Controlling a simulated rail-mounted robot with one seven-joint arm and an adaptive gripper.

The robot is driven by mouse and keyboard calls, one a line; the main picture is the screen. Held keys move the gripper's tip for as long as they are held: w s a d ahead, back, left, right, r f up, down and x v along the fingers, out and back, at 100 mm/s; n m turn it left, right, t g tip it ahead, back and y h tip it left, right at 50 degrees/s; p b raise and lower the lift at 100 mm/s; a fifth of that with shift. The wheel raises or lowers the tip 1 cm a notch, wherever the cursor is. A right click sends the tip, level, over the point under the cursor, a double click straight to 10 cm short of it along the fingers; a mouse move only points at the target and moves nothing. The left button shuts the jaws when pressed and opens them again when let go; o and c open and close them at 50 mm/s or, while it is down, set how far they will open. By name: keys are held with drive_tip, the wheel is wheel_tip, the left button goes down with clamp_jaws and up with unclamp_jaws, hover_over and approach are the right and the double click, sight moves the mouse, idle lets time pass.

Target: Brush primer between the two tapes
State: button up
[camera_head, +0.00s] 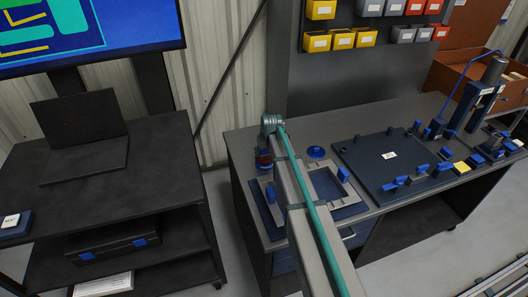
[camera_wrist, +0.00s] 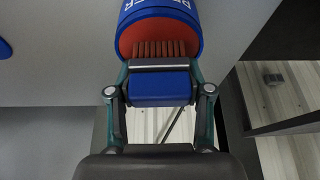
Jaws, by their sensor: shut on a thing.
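In the wrist view my gripper (camera_wrist: 160,76) is shut on a brush with a blue handle (camera_wrist: 160,90) and brown bristles (camera_wrist: 160,48). The bristle tips overlap the reddish-brown round face of a blue can (camera_wrist: 160,8) with partly legible white lettering. I cannot tell whether they touch it or are inside it. In the head view my arm reaches over the left of the bench, and my gripper cannot be made out clearly. A light grey frame (camera_head: 325,186) lies on a blue mat there, with blue pieces (camera_head: 343,174) on it. I cannot make out the two tapes.
A blue round object (camera_head: 316,152) lies behind the frame. A press-like tool (camera_head: 484,95) stands right. Bins (camera_head: 342,40) hang behind. A dark cart (camera_head: 100,165) stands left, across a gap.

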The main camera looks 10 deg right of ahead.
drive_tip(key=shift+r+p, duration=1.5)
drive_tip(key=shift+r, duration=2)
